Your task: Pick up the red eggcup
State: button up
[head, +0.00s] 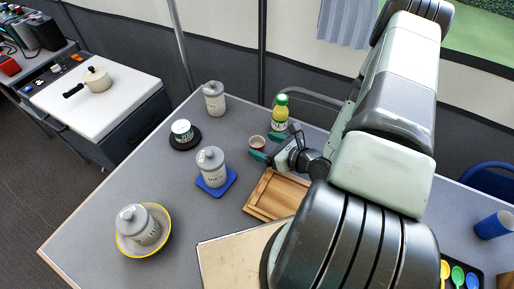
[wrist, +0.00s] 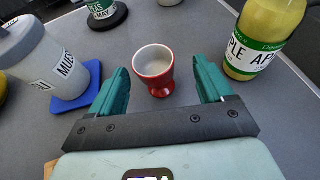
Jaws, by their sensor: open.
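The red eggcup (wrist: 153,84) stands upright on the grey table, red outside and white inside, and looks empty. My gripper (wrist: 162,80) is open, with one green finger to the left and one to the right of the eggcup. The eggcup is at the level of the fingertips in the wrist view, and I see a gap on each side. In the head view my gripper (head: 268,147) is partly hidden by my arm.
A yellow apple juice bottle (head: 280,113) stands close behind the eggcup. A lidded grey jar (head: 211,167) on a blue coaster is to the left. A wooden tray (head: 262,207) lies in front. Another grey jar (head: 214,98) and a tin (head: 182,131) stand further left.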

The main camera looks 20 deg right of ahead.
aim_at(252, 141)
jog(key=x, duration=0.5)
jog(key=shift+a+r, duration=0.3)
jog(key=shift+a, duration=0.05)
jog(key=shift+c, duration=0.3)
jog(key=c, duration=1)
